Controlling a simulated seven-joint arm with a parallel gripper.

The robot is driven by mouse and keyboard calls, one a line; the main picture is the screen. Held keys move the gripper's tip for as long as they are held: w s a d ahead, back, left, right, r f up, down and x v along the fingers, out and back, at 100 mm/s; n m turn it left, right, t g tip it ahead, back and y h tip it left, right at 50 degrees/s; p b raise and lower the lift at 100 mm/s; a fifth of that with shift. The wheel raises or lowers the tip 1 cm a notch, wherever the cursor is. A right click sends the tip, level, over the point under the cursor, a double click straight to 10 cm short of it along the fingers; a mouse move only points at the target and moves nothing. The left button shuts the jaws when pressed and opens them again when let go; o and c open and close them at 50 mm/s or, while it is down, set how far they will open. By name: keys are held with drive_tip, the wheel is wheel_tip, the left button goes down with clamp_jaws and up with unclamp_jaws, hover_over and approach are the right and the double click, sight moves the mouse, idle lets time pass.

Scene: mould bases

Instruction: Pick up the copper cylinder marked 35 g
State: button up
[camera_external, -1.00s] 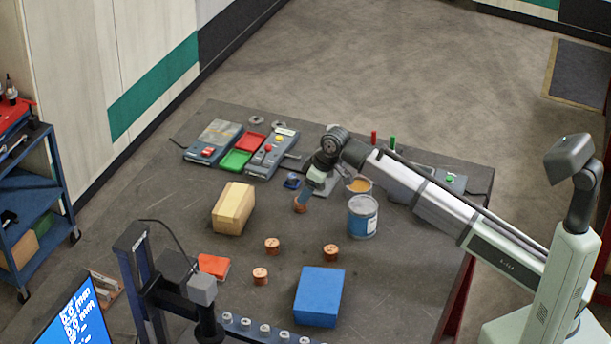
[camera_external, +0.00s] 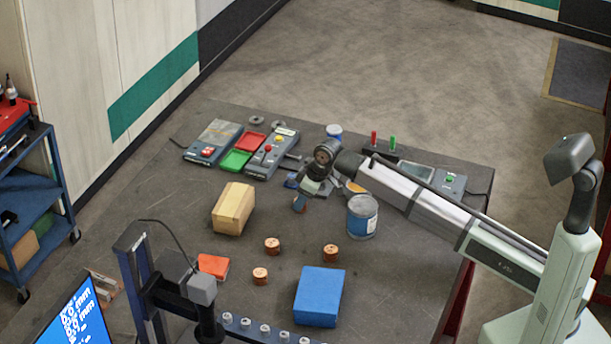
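A copper cylinder (camera_external: 298,209) stands on the dark table at the tip of my gripper (camera_external: 300,203), which partly hides it. My gripper points down from above and reaches the cylinder's level. I cannot tell whether the fingers are around it or touching it, or whether they are open or shut. Three more copper cylinders stand apart nearer the camera: one at the left (camera_external: 272,246), one at the right (camera_external: 331,253) and one in front (camera_external: 260,276). Any weight marks are too small to read.
A blue-and-grey can (camera_external: 362,217) stands right of my gripper. A wooden block (camera_external: 233,208) is to the left, a blue block (camera_external: 319,296) in front, and an orange-red item (camera_external: 213,266) front left. Grey devices and red and green trays (camera_external: 237,160) lie behind.

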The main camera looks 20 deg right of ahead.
clamp_jaws()
drive_tip(key=shift+r, duration=0.1)
